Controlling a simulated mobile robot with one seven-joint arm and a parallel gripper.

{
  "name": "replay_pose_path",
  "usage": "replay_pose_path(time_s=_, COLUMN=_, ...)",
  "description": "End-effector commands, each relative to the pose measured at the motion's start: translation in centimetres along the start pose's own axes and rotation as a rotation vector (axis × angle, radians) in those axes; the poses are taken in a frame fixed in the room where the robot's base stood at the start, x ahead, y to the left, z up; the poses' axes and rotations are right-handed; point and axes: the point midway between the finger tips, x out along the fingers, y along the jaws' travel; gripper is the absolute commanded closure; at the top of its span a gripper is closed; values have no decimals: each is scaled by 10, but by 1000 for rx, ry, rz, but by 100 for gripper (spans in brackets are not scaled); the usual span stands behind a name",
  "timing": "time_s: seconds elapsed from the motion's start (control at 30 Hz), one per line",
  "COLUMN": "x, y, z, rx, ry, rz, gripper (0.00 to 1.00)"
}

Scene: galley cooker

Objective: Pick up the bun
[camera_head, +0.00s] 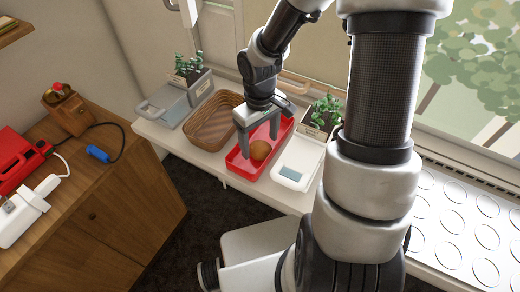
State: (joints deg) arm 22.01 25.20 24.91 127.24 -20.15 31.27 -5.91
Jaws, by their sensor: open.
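The bun (260,150) is a round brown roll inside a red tray (243,174) on the white counter. My gripper (259,146) reaches down over the tray from above. Its two fingers are spread apart, with one to the left of the bun and one to the upper right. The fingertips are close to the bun, but I cannot tell whether they touch it.
A brown wicker basket (213,122) stands left of the tray, and a white scale (297,162) stands right of it. Potted plants (323,113) stand at the back by the window. A wooden cabinet (125,200) is at the left.

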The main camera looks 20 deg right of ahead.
Motion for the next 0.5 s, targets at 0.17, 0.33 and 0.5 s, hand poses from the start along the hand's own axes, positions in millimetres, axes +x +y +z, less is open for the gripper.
replay_pose_path(time_s=0.17, x=18, y=0, z=0, rx=1, ry=-1, rz=0, gripper=30)
replay_pose_path(time_s=0.33, x=19, y=1, z=0, rx=2, ry=1, rz=1, gripper=30)
replay_pose_path(time_s=0.5, x=19, y=1, z=0, rx=2, ry=0, rz=1, gripper=47)
